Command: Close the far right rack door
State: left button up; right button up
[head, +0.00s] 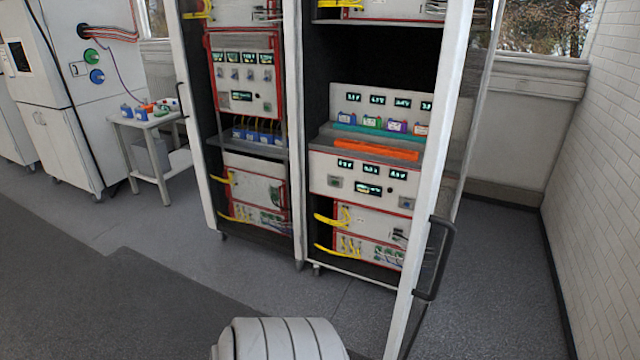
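The far right rack door (431,180) stands open, swung out toward me from the right side of the right rack. I see it nearly edge-on as a tall white frame with a dark panel. Its black bar handle (440,258) is on the door's right-hand face, low in the view. The right rack (350,262) is open at the front and its shelves of instruments show. Neither of my grippers is in view, and nothing visible touches the door.
The left rack's door (190,110) also stands open, at the left. A small white table (152,121) with coloured items and a large white cabinet (92,140) stand further left. A white brick wall (595,150) is at the right, with clear floor (505,275) before it.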

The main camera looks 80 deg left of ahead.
aim_at(422, 275)
jog(key=u, duration=1.7)
jog(key=i, duration=0.5)
jog(key=z, duration=0.05)
jog(key=k, duration=1.05)
jog(key=u, duration=0.8)
jog(key=i, duration=0.9)
jog(key=z, duration=0.2)
